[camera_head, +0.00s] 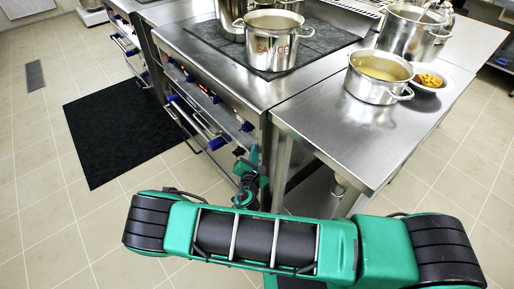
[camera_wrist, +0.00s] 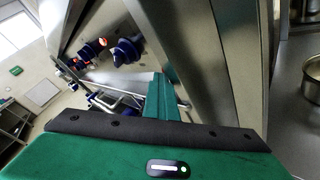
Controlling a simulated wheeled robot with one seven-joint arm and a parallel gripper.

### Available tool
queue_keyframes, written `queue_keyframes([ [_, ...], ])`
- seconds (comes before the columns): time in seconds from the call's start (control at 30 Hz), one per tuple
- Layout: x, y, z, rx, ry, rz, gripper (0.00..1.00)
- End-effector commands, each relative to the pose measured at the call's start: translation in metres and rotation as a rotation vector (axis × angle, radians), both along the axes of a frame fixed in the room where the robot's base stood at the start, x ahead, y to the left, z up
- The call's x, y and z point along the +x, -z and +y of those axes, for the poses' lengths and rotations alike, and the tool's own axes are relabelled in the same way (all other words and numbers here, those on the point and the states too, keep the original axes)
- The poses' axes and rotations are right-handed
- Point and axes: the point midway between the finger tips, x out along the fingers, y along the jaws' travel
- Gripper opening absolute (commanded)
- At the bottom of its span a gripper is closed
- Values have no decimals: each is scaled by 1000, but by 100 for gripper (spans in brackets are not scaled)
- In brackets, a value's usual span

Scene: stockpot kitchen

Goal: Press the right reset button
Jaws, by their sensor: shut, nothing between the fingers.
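The stove front (camera_head: 190,92) carries a row of dark blue knobs (camera_head: 246,127) with small reddish marks between them. My green gripper (camera_head: 253,157) is at the stove's right front corner, just below the rightmost knob. In the wrist view my gripper (camera_wrist: 163,98) is shut and empty, pointing at the panel right of the knobs. Contact cannot be told.
A steel worktable (camera_head: 345,130) adjoins the stove on the right, holding a pot of soup (camera_head: 380,78) and a bowl (camera_head: 430,80). A pot marked SAUCE (camera_head: 272,40) stands on the stove. A black mat (camera_head: 125,130) lies on the open tiled floor at left.

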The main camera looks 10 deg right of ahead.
Motion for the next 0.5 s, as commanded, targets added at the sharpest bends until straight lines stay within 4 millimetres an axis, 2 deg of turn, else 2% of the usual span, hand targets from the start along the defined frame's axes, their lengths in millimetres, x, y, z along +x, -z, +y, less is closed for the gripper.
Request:
queue_keyframes([
  [0.03,1,-4,-6,-9,14,-7,0],
  [0.27,-6,-4,5,-6,9,-5,0],
  [0.5,-8,-3,8,-4,5,-3,0],
])
